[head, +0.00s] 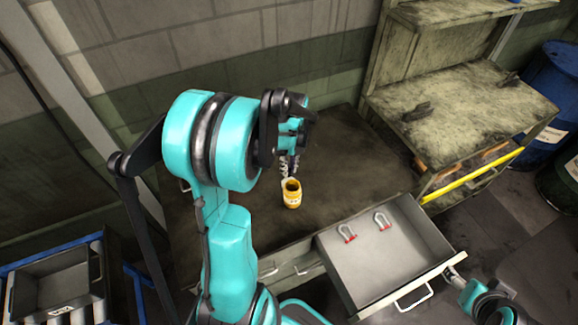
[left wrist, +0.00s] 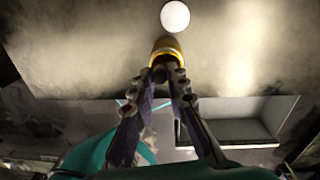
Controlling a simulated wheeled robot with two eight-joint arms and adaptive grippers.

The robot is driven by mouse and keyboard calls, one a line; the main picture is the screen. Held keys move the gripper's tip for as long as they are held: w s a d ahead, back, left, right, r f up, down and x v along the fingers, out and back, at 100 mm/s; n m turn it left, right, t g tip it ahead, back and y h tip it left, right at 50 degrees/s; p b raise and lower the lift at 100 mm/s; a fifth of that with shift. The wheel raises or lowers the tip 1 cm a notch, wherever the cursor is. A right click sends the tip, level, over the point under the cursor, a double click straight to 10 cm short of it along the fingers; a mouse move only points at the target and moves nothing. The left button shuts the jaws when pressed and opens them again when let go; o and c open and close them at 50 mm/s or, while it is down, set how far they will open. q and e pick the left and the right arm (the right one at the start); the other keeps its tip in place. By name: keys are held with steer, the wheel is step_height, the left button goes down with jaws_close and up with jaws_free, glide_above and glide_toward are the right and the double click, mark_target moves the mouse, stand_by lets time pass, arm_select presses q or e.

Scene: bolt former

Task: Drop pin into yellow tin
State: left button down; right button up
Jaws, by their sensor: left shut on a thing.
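The yellow tin (head: 292,196) stands upright on the dark workbench, its open mouth facing up. My left gripper (head: 289,172) is just above the tin's mouth, fingers pointing down. In the left wrist view its fingertips (left wrist: 160,76) come together in front of the tin (left wrist: 166,47). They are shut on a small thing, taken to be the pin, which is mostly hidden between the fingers. My right gripper (head: 455,275) is low at the right, by the open drawer's front corner; its jaws are too small to read.
A worn shelf unit (head: 460,105) stands at the right, with a blue barrel (head: 553,90) beyond. A white disc (left wrist: 175,15) shows beyond the tin.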

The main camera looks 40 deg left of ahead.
arm_select(q)
steer(key=c, duration=1.4)
jaws_free()
steer(key=r, duration=1.2)
steer(key=shift+w+d, duration=0.1)
steer(key=shift+w, duration=0.2)
steer(key=s+d+f+n+t+b, duration=0.2)
steer(key=d+f+n+b, duration=0.1)
steer(key=d+n, duration=0.3)
steer(key=s+d+f+n+t+b, duration=0.3)
steer(key=d+n, duration=0.3)
steer(key=n, duration=0.2)
steer(key=s+d+f+n+t+b, duration=0.2)
steer(key=s+d+f+n+b, duration=0.1)
steer(key=d+f+n+b, duration=0.2)
steer(key=shift+s+d+n+t, duration=0.1)
steer(key=shift+d+n+t, duration=0.15)
steer(key=shift+n, duration=0.45)
steer(key=shift+s+d+n+t, duration=0.15)
steer(key=shift+d+n, duration=0.15)
steer(key=shift+n, duration=0.4)
